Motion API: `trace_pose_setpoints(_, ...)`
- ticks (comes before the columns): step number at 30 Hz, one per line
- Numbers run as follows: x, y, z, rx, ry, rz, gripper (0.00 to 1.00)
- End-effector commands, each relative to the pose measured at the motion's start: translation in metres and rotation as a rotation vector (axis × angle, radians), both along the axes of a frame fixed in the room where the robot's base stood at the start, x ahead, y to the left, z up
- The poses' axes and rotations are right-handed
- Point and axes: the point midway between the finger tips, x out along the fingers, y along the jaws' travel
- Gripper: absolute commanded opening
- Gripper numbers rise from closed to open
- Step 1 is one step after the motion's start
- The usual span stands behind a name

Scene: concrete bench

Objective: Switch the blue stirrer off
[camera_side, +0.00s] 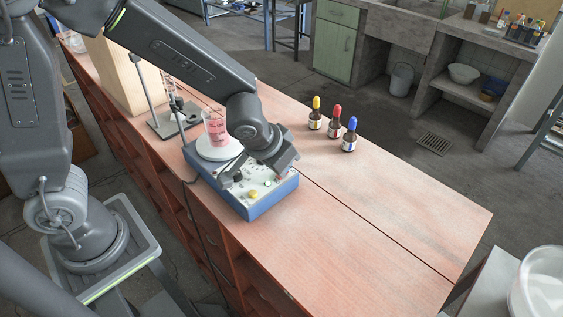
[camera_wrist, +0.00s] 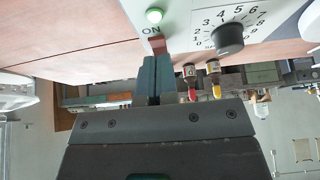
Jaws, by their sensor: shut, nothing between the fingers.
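The blue stirrer (camera_side: 262,206) stands on the bench, with a beaker of pink liquid (camera_side: 216,134) on its round white plate (camera_side: 212,150). Its pale panel holds knobs and buttons, including a yellow one (camera_side: 253,194). In the wrist view a green lamp (camera_wrist: 154,15) is lit above the word ON. A red switch (camera_wrist: 158,45) lies just below that word, partly hidden by my fingertips. A black numbered dial (camera_wrist: 228,39) is to its right. My gripper (camera_wrist: 157,62) is shut and empty, its tips at the red switch; whether they touch it I cannot tell.
Dropper bottles with yellow (camera_side: 315,113), red (camera_side: 334,122) and blue (camera_side: 349,135) caps stand right of the stirrer. A stand (camera_side: 168,118) is behind it. The bench (camera_side: 380,220) is clear towards the front right.

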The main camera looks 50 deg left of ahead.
Motion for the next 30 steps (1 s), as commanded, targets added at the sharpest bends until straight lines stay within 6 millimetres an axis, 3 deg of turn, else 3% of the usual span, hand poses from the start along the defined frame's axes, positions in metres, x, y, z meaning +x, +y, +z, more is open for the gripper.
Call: trace_pose_setpoints(30,0.0082,0.0006,-0.0078,0.001,0.148,0.002,0.0)
